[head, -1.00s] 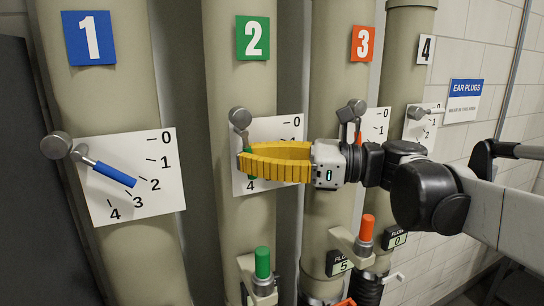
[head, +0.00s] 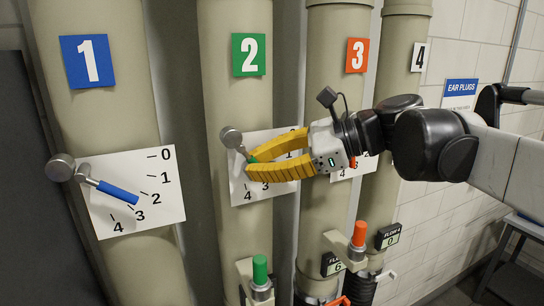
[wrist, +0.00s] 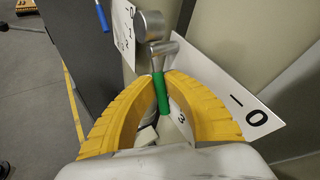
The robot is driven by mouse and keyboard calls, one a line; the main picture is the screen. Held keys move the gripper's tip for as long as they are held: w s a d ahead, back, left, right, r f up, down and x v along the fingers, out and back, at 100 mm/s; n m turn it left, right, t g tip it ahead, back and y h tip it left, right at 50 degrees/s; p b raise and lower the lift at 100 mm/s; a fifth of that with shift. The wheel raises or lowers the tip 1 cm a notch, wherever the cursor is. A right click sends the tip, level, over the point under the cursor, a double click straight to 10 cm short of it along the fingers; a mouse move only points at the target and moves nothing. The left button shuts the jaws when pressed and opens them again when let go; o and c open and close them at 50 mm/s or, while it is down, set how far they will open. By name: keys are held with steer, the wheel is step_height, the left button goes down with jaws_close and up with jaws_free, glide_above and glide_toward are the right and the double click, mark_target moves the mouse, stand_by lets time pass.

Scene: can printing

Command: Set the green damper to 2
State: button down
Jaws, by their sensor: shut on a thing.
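The green damper's handle (head: 253,159) slants down and right from its round grey pivot (head: 231,137) on the pipe with the green 2 sign (head: 249,55). My gripper's (head: 251,164) yellow fingers are shut on the handle, coming from the right. Its scale plate (head: 236,180) is partly covered; 3 and 4 show below the fingers, and the 2 mark is hidden, so the exact setting cannot be read. In the wrist view, the green handle (wrist: 160,92) sits between the fingertips, with a 3 close by and 0 farther right.
A blue damper handle (head: 118,192) on the left pipe points between 2 and 3. Red-sign pipe 3 (head: 357,55) stands behind my wrist. A green-topped fitting (head: 260,270) and a red-topped fitting (head: 359,234) stick out below my gripper.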

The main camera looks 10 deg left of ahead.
steer(key=shift+w+d+r+n+t+h+p, duration=0.15)
steer(key=shift+r+n+h+p, duration=0.1)
steer(key=shift+h+p, duration=0.3)
steer(key=shift+w+d+r+n+t+h+p, duration=0.15)
steer(key=shift+n+h+p, duration=0.15)
steer(key=shift+h, duration=0.35)
steer(key=shift+s, duration=0.1)
steer(key=c, duration=1.7)
jaws_free()
steer(key=shift+c, duration=0.2)
steer(key=shift+d, duration=0.1)
steer(key=v, duration=1.2)
